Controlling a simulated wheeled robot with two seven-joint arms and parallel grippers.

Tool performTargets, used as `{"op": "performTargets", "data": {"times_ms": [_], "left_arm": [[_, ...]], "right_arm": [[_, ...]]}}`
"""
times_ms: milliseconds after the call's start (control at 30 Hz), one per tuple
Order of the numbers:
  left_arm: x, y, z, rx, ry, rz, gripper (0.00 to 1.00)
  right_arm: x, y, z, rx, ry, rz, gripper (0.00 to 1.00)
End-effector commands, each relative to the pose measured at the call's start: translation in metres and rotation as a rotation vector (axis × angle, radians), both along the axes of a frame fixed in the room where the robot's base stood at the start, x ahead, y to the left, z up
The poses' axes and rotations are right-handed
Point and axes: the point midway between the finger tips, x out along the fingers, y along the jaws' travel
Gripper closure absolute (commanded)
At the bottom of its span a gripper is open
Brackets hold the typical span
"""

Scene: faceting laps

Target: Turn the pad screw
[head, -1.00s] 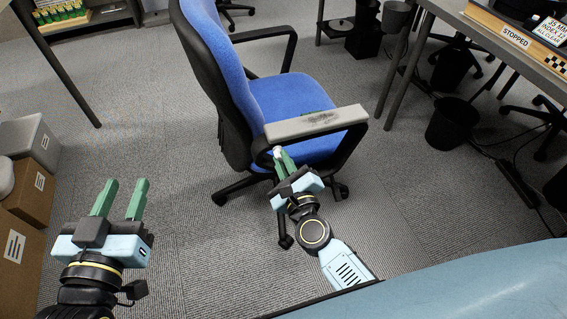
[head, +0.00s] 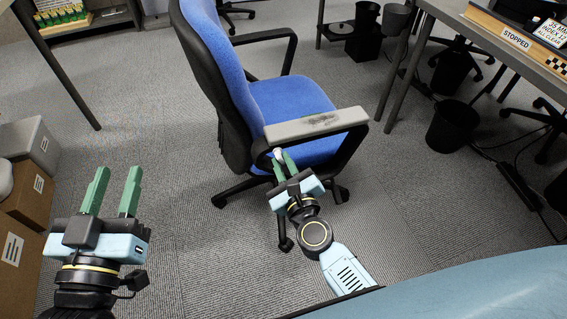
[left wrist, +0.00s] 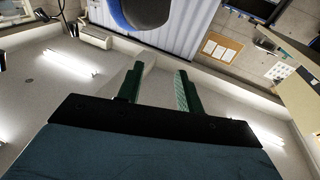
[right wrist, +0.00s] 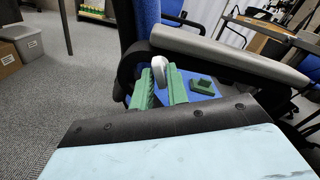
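The pad screw shows as a pale rounded knob (head: 279,153) under the front end of the grey armrest pad (head: 316,124) of a blue office chair. It is larger in the right wrist view (right wrist: 160,70). My right gripper (head: 283,158) is at the knob, its green fingers spread apart. In the right wrist view the knob shows between and just past the fingertips; I cannot tell whether they touch it. My left gripper (head: 115,175) is open and empty over the carpet, well left of the chair. The screw's shaft is hidden.
The chair's blue seat (head: 288,100) and black armrest support stand close around my right gripper. A desk (head: 500,45) with a "STOPPED" sign is at upper right, with a black bin (head: 452,126) below. Boxes (head: 30,190) stand at left. Carpet between is clear.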

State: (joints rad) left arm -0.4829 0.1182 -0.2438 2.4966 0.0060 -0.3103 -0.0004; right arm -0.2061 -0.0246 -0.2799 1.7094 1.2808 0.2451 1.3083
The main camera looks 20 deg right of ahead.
Motion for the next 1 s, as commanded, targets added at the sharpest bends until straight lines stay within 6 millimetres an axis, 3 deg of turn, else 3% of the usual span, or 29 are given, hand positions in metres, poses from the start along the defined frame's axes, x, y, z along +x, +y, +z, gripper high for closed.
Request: {"op": "performTargets", "data": {"times_ms": [100,467,567,1000], "left_arm": [[0.0,0.0,0.0,0.0,0.001,0.0,0.64],[0.0,0.0,0.0,0.001,0.005,0.0,0.64],[0.0,0.0,-0.002,0.004,0.016,0.001,0.64],[0.001,0.005,-0.023,0.045,0.144,0.012,0.64]], "right_arm": [[0.0,0.0,0.0,-0.001,0.0,0.0,0.68],[-0.005,0.0,0.0,-0.001,0.0,0.0,0.68],[-0.018,-0.001,-0.001,-0.002,0.002,0.0,0.68],[-0.11,-0.004,0.0,-0.002,0.001,0.003,0.68]]}}
